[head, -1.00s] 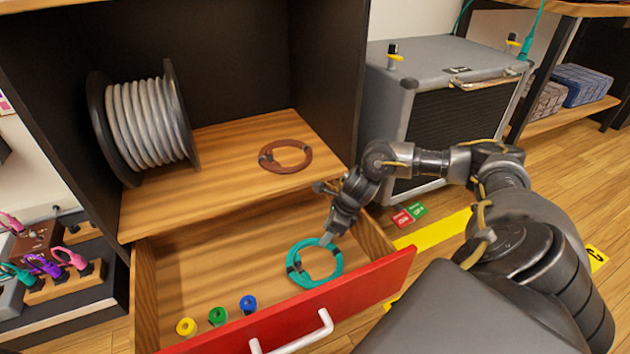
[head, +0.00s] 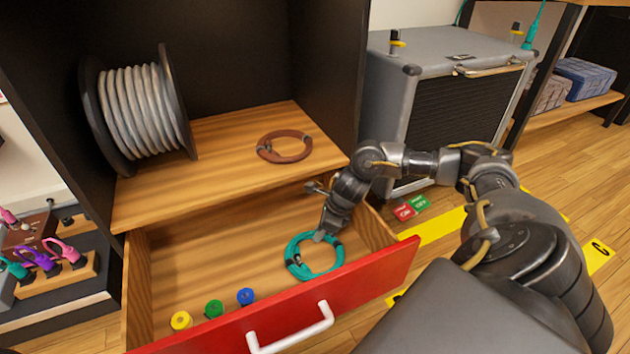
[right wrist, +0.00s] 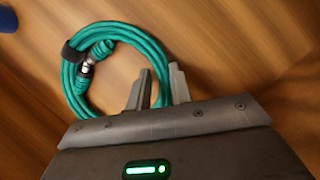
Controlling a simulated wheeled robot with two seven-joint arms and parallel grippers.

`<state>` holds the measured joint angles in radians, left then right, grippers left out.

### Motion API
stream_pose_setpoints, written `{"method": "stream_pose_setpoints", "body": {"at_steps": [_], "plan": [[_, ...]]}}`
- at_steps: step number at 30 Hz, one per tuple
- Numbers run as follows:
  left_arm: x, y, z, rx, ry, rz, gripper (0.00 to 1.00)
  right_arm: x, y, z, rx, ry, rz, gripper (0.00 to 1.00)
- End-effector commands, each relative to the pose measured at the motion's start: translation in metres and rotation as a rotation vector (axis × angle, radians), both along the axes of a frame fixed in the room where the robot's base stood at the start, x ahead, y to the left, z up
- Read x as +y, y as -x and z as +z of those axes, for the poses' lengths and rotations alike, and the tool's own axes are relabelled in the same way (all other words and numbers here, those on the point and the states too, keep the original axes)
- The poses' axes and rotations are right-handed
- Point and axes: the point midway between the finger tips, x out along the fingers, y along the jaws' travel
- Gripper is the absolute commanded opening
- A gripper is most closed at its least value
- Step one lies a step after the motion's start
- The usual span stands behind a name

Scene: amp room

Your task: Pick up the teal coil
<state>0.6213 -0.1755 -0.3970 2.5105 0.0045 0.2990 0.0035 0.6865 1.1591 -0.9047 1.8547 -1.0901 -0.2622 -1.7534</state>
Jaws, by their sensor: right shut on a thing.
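The teal coil (head: 292,262) is a bound ring of cable in the open drawer, near the drawer's right end. It also shows in the right wrist view (right wrist: 69,85), with a dark strap and a metal connector on its left side. My right gripper (head: 320,237) reaches down into the drawer at the coil's upper edge. In the right wrist view its two fingers (right wrist: 160,88) are shut on the coil's right side, one inside the ring and one outside. I cannot tell whether the coil is clear of the drawer floor. My left gripper is not in view.
The drawer has a red front (head: 370,290) with a white handle (head: 292,332). Yellow (head: 181,320), green (head: 214,309) and blue (head: 245,296) rolls lie in it. A brown coil (head: 285,147) and a cable reel (head: 140,110) sit on the shelf above. A grey amplifier (head: 440,100) stands right.

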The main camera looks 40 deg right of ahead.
Motion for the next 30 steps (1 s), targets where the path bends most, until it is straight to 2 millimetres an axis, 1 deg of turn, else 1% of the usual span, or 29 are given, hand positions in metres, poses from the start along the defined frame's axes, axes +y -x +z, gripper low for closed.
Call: {"method": "stream_pose_setpoints", "body": {"at_steps": [6,10,14,21,24,27,30], "plan": [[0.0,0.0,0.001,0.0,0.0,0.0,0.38,0.0,0.0,0.002,-0.002,-0.001,0.0,0.0],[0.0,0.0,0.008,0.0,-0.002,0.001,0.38,0.0,0.0,0.011,-0.002,0.0,0.0,0.0],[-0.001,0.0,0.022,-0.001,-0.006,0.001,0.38,0.0,-0.001,0.03,-0.003,-0.001,0.0,0.0],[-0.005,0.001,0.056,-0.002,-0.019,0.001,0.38,0.0,-0.001,0.079,-0.003,-0.001,0.001,0.0],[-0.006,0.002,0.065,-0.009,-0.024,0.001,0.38,0.0,-0.001,0.095,-0.003,-0.001,0.001,0.0],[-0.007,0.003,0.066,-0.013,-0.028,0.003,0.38,0.0,0.0,0.102,-0.002,-0.001,0.001,0.0],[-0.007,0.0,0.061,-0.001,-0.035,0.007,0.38,0.0,0.0,0.102,-0.001,-0.001,0.0,0.0]]}}
